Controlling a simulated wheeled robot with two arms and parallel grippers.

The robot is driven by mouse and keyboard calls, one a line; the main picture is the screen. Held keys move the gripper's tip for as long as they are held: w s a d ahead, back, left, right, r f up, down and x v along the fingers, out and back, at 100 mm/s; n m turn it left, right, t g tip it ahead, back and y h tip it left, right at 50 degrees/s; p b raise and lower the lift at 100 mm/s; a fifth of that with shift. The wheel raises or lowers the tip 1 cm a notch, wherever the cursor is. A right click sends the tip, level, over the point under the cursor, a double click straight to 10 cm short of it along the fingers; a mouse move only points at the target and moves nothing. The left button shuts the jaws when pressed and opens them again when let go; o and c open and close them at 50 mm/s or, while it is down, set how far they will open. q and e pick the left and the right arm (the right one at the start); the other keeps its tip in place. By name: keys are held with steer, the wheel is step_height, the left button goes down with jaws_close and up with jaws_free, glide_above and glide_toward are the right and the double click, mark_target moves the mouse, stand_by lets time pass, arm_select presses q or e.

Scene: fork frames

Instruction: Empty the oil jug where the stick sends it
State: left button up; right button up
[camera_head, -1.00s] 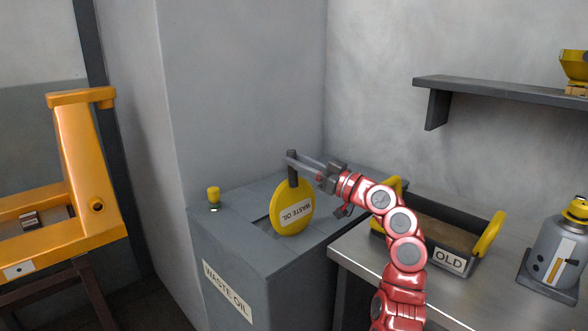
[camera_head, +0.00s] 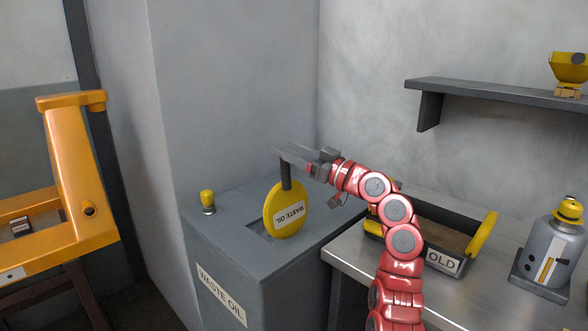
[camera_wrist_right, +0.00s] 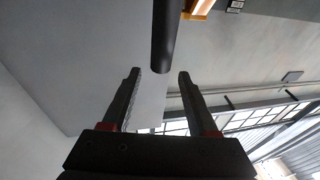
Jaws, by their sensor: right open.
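The oil jug (camera_head: 560,246) is a grey can with a yellow cap. It stands upright at the far right of the head view, with a pale strip on its front. A dark post (camera_head: 286,178) rises from the lid. My right gripper (camera_head: 280,154) is open at the post's top. In the right wrist view a dark post (camera_wrist_right: 166,35) ends near the open fingertips, with no grip on it visible. My left gripper is out of view.
A dark tray (camera_head: 432,256) marked OLD, with yellow handles, sits on the metal table (camera_head: 365,276). A yellow knob (camera_head: 207,200) stands on the box. A shelf (camera_head: 490,92) holds a yellow funnel-like object (camera_head: 567,66). An orange frame (camera_head: 75,170) is at left.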

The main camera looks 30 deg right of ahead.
steer(key=s+a, duration=0.4)
steer(key=s, duration=0.3)
steer(key=s+a+r+p, duration=0.1)
steer(key=s+a, duration=0.3)
steer(key=s, duration=0.3)
steer(key=shift+r, duration=0.3)
